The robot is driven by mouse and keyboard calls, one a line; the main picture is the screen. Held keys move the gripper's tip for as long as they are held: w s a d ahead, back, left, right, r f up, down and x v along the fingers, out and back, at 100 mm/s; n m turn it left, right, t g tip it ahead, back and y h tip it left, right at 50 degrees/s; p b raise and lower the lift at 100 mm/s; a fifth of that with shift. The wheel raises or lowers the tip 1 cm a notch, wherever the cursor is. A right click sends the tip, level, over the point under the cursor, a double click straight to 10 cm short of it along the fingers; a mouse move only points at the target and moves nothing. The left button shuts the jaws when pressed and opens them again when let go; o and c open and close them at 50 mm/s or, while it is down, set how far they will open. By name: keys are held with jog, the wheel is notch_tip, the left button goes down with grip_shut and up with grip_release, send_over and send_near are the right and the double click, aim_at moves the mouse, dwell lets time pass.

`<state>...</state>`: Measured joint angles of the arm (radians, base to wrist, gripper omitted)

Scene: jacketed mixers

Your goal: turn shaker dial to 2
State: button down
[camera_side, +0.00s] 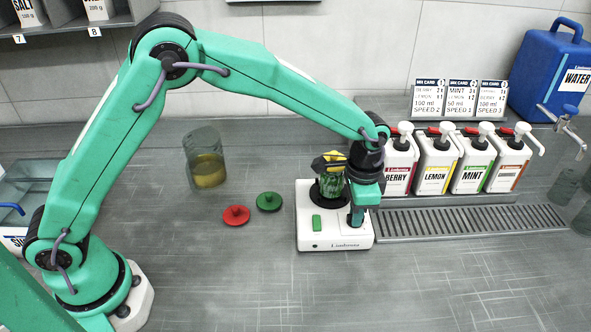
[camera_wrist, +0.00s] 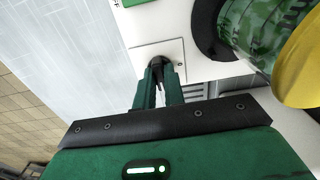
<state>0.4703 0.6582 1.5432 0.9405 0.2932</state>
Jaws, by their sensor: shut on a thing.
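The shaker (camera_side: 335,236) is a white box with a green switch (camera_side: 317,223) on its top. A green patterned jar (camera_side: 332,185) with a yellow and black top stands on its round black seat; the jar also shows in the wrist view (camera_wrist: 262,30). My gripper (camera_side: 355,220) points down at the front right of the shaker's top. In the wrist view my gripper (camera_wrist: 160,82) is shut on the small dark dial (camera_wrist: 156,64), which sits on a square white plate (camera_wrist: 140,54). The fingers hide most of the dial, and I cannot read its setting.
A red lid (camera_side: 236,216) and a green lid (camera_side: 269,202) lie left of the shaker. A glass jar (camera_side: 206,165) with yellow liquid stands behind them. Several syrup pump bottles (camera_side: 437,165) and a drain grate (camera_side: 470,220) are at the right. The front counter is clear.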

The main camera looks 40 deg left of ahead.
jog(key=shift+r, duration=0.1)
dwell(0.3)
jog(key=c, duration=1.5)
grip_release()
jog(key=shift+r, duration=0.1)
jog(key=shift+r, duration=3.8)
